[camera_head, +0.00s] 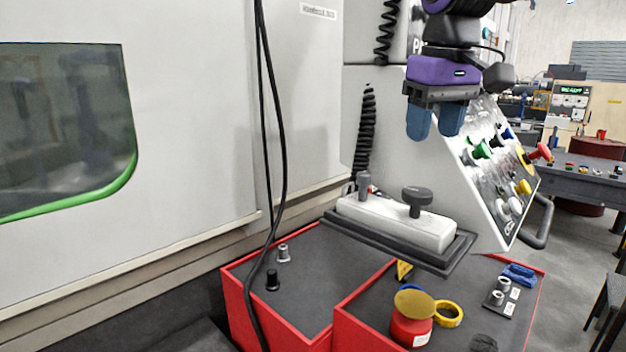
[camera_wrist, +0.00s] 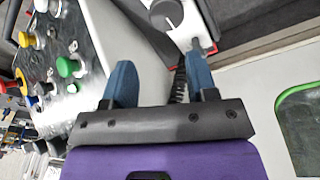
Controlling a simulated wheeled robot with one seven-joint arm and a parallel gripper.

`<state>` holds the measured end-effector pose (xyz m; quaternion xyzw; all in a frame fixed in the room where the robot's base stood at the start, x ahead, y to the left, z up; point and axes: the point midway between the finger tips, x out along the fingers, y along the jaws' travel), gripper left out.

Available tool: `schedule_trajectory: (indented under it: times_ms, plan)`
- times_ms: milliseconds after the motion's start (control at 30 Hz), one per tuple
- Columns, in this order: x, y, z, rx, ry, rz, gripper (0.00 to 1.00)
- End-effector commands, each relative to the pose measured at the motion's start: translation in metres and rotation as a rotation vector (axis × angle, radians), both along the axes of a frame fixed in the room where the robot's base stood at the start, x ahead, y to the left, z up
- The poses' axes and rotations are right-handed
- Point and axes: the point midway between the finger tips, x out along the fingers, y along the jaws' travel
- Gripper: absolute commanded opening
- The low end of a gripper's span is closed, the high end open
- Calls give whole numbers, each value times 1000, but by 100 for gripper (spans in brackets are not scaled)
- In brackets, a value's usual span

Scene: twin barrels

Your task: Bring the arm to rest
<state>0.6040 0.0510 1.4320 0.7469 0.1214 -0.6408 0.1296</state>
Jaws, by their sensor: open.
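My gripper (camera_head: 435,122) hangs at the upper right of the head view, with a purple body and two blue fingers pointing down. The fingers are apart and nothing shows between them. In the wrist view my gripper (camera_wrist: 163,80) also shows both blue fingers spread and empty. It is in the air above a white block with a dark knob (camera_head: 417,199) and in front of the sloped control panel (camera_head: 490,160).
A red tray (camera_head: 232,300) with dark compartments holds small fittings, a red cylinder (camera_head: 410,328) and a yellow ring (camera_head: 449,314). A black cable (camera_head: 276,120) hangs in front of the grey machine (camera_head: 200,100). A workbench (camera_head: 585,175) stands at the far right.

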Motion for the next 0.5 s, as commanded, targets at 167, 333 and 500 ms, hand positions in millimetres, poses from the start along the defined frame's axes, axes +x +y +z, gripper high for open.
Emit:
schedule_trajectory:
  times_ms: [167,333,500]
  plan:
    - [-43,-39,-16,18,-74,-86,53]
    - [-83,-69,-38,39,-142,-166,53]
    - [-123,-95,-66,60,-209,-244,53]
